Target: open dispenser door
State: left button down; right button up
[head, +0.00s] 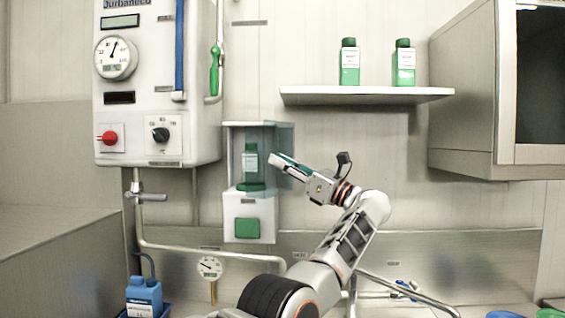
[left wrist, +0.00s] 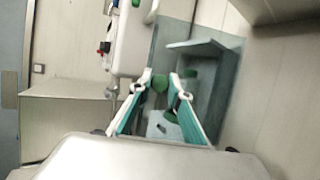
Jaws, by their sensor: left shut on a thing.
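The dispenser (head: 233,205) is a white wall box with a green button (head: 247,229) below its compartment. A green bottle (head: 250,160) with a white label stands inside. The dispenser door (head: 286,140) is a bluish clear panel at the right of the compartment. It reaches past the box's right side and looks ajar. My left gripper (head: 273,160) is at the door, shut on it. In the left wrist view the two fingertips (left wrist: 161,80) flank a small green round part, seemingly the door's knob. The exact contact is too small to tell. My right gripper is not in view.
A control panel (head: 185,130) with a gauge and red knob hangs at the left. A shelf (head: 366,96) with two green bottles is above right. A cabinet (head: 463,100) is at the far right. Pipes (head: 200,249) run below the dispenser. A blue container (head: 144,295) stands at lower left.

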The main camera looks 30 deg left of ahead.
pick_arm(q)
jog(key=c, duration=1.9)
grip_release()
jog(key=shift+a, duration=0.1)
jog(key=shift+s, duration=0.1)
